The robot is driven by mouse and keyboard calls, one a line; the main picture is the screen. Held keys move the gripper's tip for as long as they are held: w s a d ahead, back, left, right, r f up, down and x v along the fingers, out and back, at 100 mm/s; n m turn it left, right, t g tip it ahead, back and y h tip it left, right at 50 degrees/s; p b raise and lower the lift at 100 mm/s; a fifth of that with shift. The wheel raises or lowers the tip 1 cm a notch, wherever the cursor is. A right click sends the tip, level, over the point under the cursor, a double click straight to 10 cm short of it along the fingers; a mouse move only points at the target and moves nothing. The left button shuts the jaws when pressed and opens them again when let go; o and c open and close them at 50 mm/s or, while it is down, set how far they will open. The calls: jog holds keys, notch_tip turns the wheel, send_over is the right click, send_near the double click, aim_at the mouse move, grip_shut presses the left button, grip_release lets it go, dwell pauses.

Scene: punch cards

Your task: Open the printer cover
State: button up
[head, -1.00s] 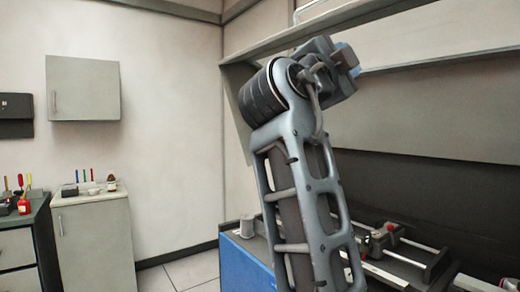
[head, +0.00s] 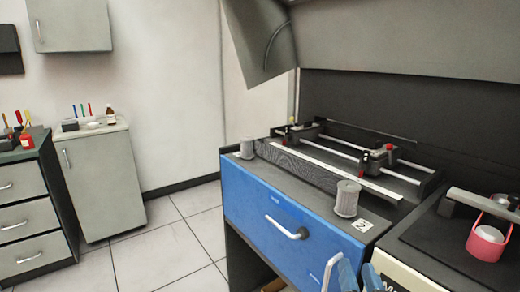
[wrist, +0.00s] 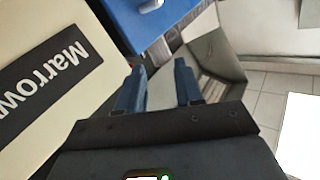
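The blue-fronted printer (head: 265,205) stands at centre right in the head view. Its top is exposed, with rails, a small carriage (head: 378,158) and two grey ribbed knobs (head: 347,198) showing. A large grey panel (head: 400,45), apparently its cover, stands raised above it, with a side flap (head: 257,40) at its left end. The blue front bears a white handle (head: 287,229). My gripper (head: 358,268) is at the bottom edge of the head view, low in front of the printer's right end.
A grey cabinet (head: 105,185) and a drawer unit (head: 25,215) stand at left. Tiled floor (head: 165,245) is clear between them and the printer.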

jog(key=s+d+f+n+g+y+b, duration=0.1)
jog(key=s+f+n+y, duration=0.1)
jog(key=s+f, duration=0.75)
jog(key=s+d+n+g+b, duration=0.1)
jog(key=s, duration=1.2)
jog(key=s+d+g+b, duration=0.1)
jog(key=s+d+b, duration=0.1)
jog(key=s, duration=1.2)
jog(key=shift+s+d+n, duration=0.25)
jog(key=shift+n, duration=0.15)
jog(key=shift+s+d+r, duration=0.1)
jog(key=shift+s+r, duration=0.15)
jog(key=shift+s, duration=0.2)
